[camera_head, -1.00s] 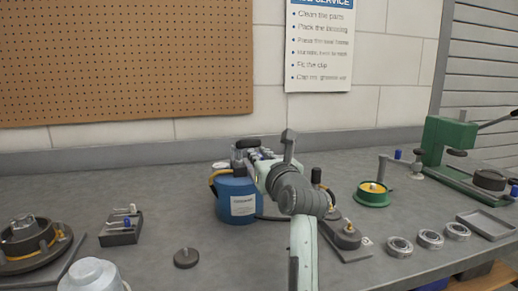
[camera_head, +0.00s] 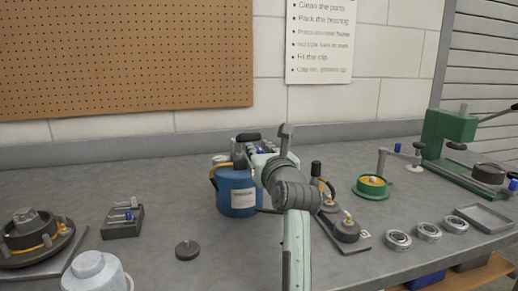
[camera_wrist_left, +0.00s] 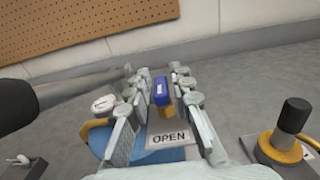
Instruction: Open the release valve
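A blue canister (camera_head: 237,198) with a label and a yellow-orange hose stands on the bench. In the left wrist view, a small blue handle (camera_wrist_left: 161,90) sits on a brass stem above a plate reading OPEN (camera_wrist_left: 168,138). My left gripper (camera_wrist_left: 160,88) is open, with its fingers on either side of the blue handle; a gap shows on both sides. In the head view, the left gripper (camera_head: 258,150) is over the canister's top, and my own arm partly hides it. My right gripper is not in view.
A black-ended lever (camera_wrist_left: 15,110) reaches in at the wrist view's left. A black-knobbed fitting (camera_head: 316,170) stands right of my arm. Farther right are a green dish (camera_head: 372,187), several metal rings (camera_head: 398,240) and a green press (camera_head: 455,140). A dark puck (camera_head: 187,250) lies at front left.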

